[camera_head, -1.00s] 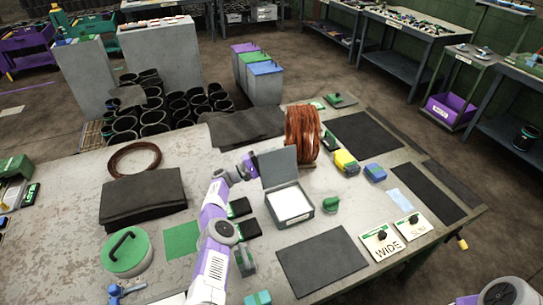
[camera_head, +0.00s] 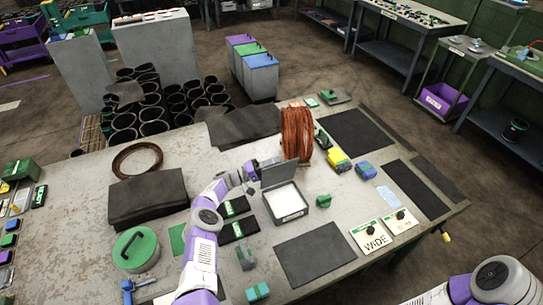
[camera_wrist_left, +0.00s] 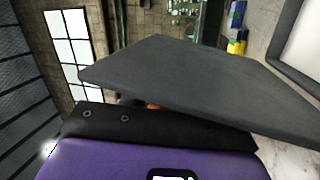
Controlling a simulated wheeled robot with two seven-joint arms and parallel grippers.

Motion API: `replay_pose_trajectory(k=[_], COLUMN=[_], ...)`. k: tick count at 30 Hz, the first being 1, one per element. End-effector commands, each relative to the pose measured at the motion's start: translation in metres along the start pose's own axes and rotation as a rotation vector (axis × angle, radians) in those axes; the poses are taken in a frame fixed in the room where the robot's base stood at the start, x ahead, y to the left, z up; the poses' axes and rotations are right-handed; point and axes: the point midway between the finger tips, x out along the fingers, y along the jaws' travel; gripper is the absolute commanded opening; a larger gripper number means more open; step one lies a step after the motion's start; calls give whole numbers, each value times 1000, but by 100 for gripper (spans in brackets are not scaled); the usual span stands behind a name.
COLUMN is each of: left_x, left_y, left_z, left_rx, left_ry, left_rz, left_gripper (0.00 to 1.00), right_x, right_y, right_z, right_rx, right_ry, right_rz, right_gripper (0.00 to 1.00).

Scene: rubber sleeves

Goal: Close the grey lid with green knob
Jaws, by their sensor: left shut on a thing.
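The grey lid (camera_head: 279,175) stands raised at the back edge of an open grey box (camera_head: 291,216) with a white inside. It also fills the middle of the left wrist view (camera_wrist_left: 190,85). My left gripper (camera_head: 252,171) is at the lid's left edge and shut on it; its dark finger (camera_wrist_left: 150,128) lies along the lid in the wrist view, and the lid hides the other finger. A green knob-like piece (camera_head: 323,201) is on the table right of the box; I cannot see a knob on the lid. My right gripper is out of view.
A copper wire coil (camera_head: 297,134) stands close behind the lid. Yellow (camera_head: 340,160) and blue (camera_head: 365,168) blocks are to its right. Black-and-green boxes (camera_head: 238,230) lie near my left arm. A dark mat (camera_head: 315,254) lies in front of the box, with signs (camera_head: 372,238) beside it.

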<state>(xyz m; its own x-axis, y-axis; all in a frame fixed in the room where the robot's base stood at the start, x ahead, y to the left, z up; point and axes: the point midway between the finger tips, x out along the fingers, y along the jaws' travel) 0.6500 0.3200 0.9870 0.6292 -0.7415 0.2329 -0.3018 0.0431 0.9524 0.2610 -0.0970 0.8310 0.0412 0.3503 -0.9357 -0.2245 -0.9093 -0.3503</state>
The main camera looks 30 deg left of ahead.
Motion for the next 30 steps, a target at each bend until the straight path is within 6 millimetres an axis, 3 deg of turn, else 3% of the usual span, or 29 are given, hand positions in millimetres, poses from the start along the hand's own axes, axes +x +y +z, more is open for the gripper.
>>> replay_pose_trajectory(k=[9, 25, 26, 30], left_x=[2, 2, 2, 2], left_y=[4, 3, 3, 3], left_z=[13, 16, 16, 16], left_rx=[111, 132, 132, 131], left_ry=[-29, -34, -34, -35], left_rz=[-11, -14, -14, -14], left_gripper=[0, 0, 33, 55], right_x=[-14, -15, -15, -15], right_y=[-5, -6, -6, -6], right_z=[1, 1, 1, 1], right_rx=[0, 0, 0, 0], right_ry=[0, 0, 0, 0], right_rz=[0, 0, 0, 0], right_gripper=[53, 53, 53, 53])
